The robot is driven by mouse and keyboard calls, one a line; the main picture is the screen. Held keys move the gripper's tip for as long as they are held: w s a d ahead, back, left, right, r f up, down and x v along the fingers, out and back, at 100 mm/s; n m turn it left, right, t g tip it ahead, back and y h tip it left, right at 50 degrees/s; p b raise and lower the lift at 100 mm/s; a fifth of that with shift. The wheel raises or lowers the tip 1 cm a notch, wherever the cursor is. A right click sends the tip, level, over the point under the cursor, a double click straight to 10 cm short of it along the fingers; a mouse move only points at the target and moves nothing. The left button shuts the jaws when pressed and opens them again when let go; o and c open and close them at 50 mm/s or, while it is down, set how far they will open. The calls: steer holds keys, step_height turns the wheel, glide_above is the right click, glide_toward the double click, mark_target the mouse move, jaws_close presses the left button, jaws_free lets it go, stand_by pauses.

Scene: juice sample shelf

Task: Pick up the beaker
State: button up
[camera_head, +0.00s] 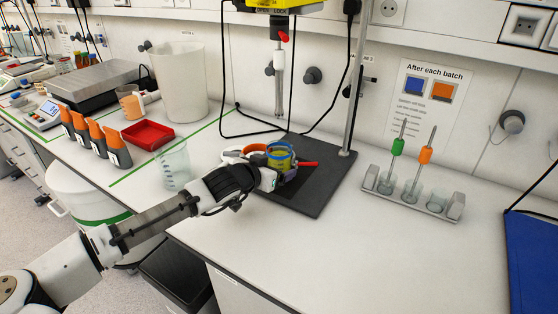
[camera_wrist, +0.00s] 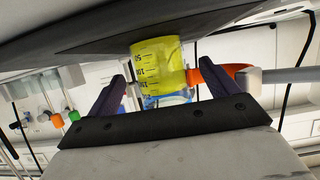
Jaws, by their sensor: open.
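A beaker with yellow-green contents (camera_head: 281,158) stands on the black base plate (camera_head: 318,190) of a stand, with a blue band around its upper part. My gripper (camera_head: 284,172) reaches it from the front left and partly hides its lower part. In the wrist view, the picture is tilted and the yellow beaker (camera_wrist: 158,66), with dark graduation marks, shows between and beyond my two dark fingers (camera_wrist: 160,92). The fingers are apart, with a visible gap on the left side of the beaker. Whether the right finger touches it, I cannot tell.
An orange part (camera_wrist: 222,75) sits close beside the beaker. The stand's rod (camera_head: 357,80) and a hanging probe (camera_head: 279,85) are near. A clear beaker (camera_head: 174,168) and red tray (camera_head: 148,135) are left; a tube rack (camera_head: 412,196) is right.

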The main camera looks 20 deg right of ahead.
mark_target(278, 165)
steer(key=x, duration=0.3)
steer(key=shift+w+d, duration=0.1)
steer(key=shift+d, duration=0.05)
steer(key=shift+c, duration=0.3)
steer(key=c, duration=1.2)
